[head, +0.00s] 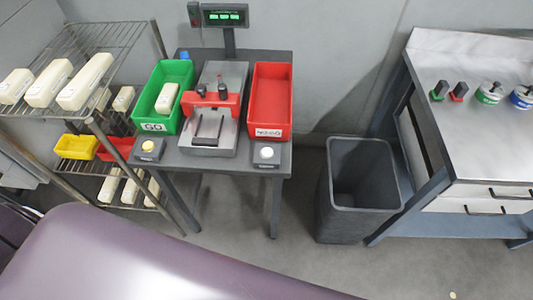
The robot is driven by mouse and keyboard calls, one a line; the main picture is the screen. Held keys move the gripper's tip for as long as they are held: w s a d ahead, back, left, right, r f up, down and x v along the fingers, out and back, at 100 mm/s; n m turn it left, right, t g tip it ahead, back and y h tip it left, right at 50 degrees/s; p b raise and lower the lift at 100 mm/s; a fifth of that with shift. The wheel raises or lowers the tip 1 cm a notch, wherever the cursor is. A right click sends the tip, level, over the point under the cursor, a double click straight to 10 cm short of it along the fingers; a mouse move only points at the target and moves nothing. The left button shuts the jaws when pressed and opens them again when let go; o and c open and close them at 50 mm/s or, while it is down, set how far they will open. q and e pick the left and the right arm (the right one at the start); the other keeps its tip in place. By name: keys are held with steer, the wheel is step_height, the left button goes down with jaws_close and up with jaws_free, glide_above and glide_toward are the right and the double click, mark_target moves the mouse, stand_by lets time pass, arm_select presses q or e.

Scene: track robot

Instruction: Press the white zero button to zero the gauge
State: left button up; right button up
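The white button (267,152) is a round cap on a small dark box at the front right corner of the grey table, in front of the red bin. The gauge (213,110) stands in the middle of the table, a grey fixture with a red crosspiece and dark knobs. Its bed looks empty. A display (224,15) with green digits, too small to read, stands on a post behind the gauge. Neither of my grippers is in view, and nothing is touching the white button.
A yellow button (148,146) sits at the table's front left. A green GO bin (177,72) holds one pale part; the red bin (271,90) looks empty. A wire rack (124,32) stands left; a dark waste bin (345,225) and steel workbench (460,130) stand right.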

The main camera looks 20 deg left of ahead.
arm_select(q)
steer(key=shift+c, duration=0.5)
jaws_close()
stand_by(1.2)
